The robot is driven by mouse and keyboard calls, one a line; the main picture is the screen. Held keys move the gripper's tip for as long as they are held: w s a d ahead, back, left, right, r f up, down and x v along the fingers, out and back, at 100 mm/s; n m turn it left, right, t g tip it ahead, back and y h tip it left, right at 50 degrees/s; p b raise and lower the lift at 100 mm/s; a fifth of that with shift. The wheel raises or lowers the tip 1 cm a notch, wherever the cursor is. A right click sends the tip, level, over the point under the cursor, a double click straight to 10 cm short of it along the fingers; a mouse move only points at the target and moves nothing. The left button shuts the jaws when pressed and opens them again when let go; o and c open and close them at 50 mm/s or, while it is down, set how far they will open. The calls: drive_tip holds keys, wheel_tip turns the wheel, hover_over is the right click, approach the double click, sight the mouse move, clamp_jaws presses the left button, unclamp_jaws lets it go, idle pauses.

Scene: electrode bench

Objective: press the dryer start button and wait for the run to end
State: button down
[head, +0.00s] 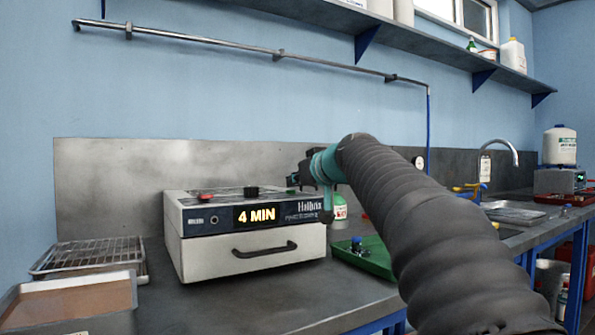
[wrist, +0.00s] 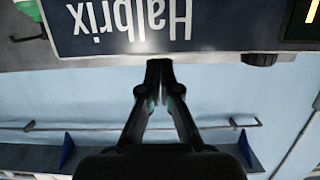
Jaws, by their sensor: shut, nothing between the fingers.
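The dryer (head: 252,262) is a pale box with a dark front panel, a black drawer handle and a lit display (head: 255,215) reading "4 MIN". A red part (head: 205,197) and a black knob (head: 251,191) sit on its top; a small round control (head: 214,220) is on the panel's left. I cannot tell which is the start button. My gripper (head: 293,180) is just above the dryer's right top. In the upside-down wrist view my gripper (wrist: 158,66) is shut and empty near the panel (wrist: 120,28) with "Halbrix" lettering; the knob (wrist: 260,58) shows right of it.
A wire rack (head: 90,256) and a metal tray (head: 75,300) with brown contents stand left of the dryer. A green tray (head: 370,262) and a green-and-white bottle (head: 339,212) are to its right. A rail (head: 200,40) and a shelf (head: 300,22) run along the wall above.

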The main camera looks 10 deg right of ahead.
drive_tip(key=shift+f, duration=0.25)
drive_tip(key=shift+f+b, duration=1.1)
drive_tip(key=shift+b, duration=0.15)
drive_tip(key=shift+f, duration=0.15)
drive_tip(key=r+p, duration=0.2)
drive_tip(key=r, duration=0.1)
drive_tip(key=r+p, duration=0.1)
drive_tip(key=r, duration=0.1)
drive_tip(key=shift+s+r+p, duration=0.25)
drive_tip(key=shift+s+p, duration=0.05)
drive_tip(key=b+v, duration=0.2)
drive_tip(key=v, duration=0.7)
drive_tip(key=shift+s, duration=0.4)
drive_tip(key=shift+d, duration=0.1)
